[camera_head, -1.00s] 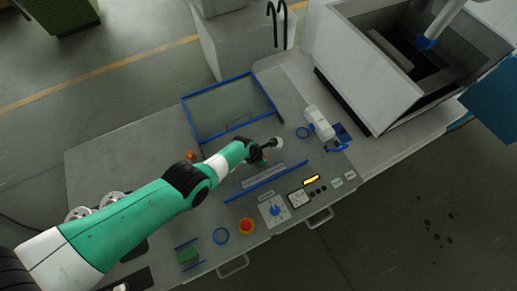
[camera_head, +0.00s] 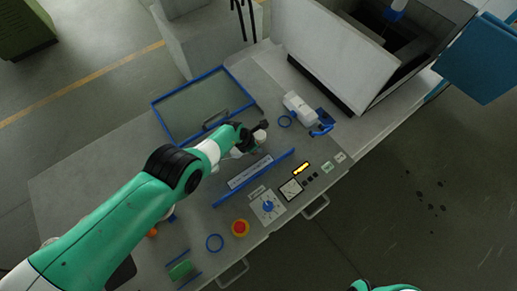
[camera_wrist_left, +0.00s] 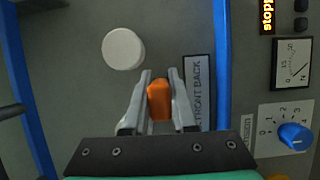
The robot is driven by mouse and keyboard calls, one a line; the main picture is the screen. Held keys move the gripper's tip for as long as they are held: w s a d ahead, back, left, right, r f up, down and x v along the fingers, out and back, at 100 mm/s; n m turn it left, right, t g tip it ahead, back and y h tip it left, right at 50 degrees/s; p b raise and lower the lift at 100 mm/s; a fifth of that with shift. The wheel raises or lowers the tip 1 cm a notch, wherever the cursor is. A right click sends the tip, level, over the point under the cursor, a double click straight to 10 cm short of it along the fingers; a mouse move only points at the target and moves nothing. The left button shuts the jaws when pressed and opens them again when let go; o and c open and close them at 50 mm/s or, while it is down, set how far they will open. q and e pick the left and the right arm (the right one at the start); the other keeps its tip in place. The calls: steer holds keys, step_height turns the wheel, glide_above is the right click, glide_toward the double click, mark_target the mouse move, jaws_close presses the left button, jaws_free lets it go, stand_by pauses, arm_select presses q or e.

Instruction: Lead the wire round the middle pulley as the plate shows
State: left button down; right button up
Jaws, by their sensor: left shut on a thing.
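My left gripper (camera_wrist_left: 160,84) is shut on a small orange piece (camera_wrist_left: 160,101) over the grey worktop. In the head view the left gripper (camera_head: 243,151) is partly hidden by its own wrist. A white round disc (camera_wrist_left: 123,48) lies ahead and left of the fingertips, apart from them; it also shows in the head view (camera_head: 260,136). I cannot tell if it is the middle pulley. No wire can be made out. My right gripper is not in view.
A blue rail (camera_head: 225,198) borders a control panel with a dial (camera_head: 267,207) and red button (camera_head: 240,228). A blue-framed glass panel (camera_head: 190,105) lies behind the gripper.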

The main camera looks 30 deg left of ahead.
arm_select(q)
steer(key=a+b, duration=0.1)
steer(key=w+a+b, duration=0.1)
steer(key=a+b, duration=0.1)
steer(key=w+a+b, duration=0.1)
steer(key=a, duration=0.1)
steer(key=shift+a+f, duration=0.1)
steer(key=shift+f, duration=0.15)
steer(key=shift+a+r+b, duration=0.1)
steer(key=shift+a+b, duration=0.1)
steer(key=shift+b, duration=0.1)
steer(key=shift+r, duration=0.1)
